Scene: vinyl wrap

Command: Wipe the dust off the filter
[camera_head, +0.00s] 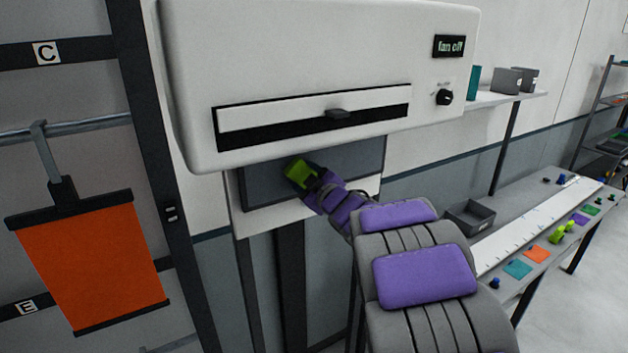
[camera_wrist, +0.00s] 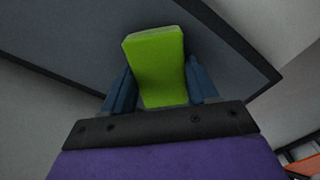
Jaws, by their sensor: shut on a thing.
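The filter (camera_head: 355,160) is a dark grey panel in a pale frame under the white machine. It fills much of the wrist view (camera_wrist: 70,40). My gripper (camera_head: 306,178) is in front of the panel's left-middle part. In the wrist view my gripper (camera_wrist: 160,88) is shut on a bright green block-shaped wiper (camera_wrist: 155,58), one blue finger on each side. The wiper (camera_head: 299,173) is at or very near the panel; I cannot tell if it touches. No dust is clearly visible.
The white machine (camera_head: 290,50) overhangs the panel, with a slot, a knob (camera_head: 444,97) and a "fan off" display (camera_head: 448,46). An orange sheet (camera_head: 95,262) hangs at left. A workbench (camera_head: 520,240) with a grey tray (camera_head: 470,217) and small items stands at right.

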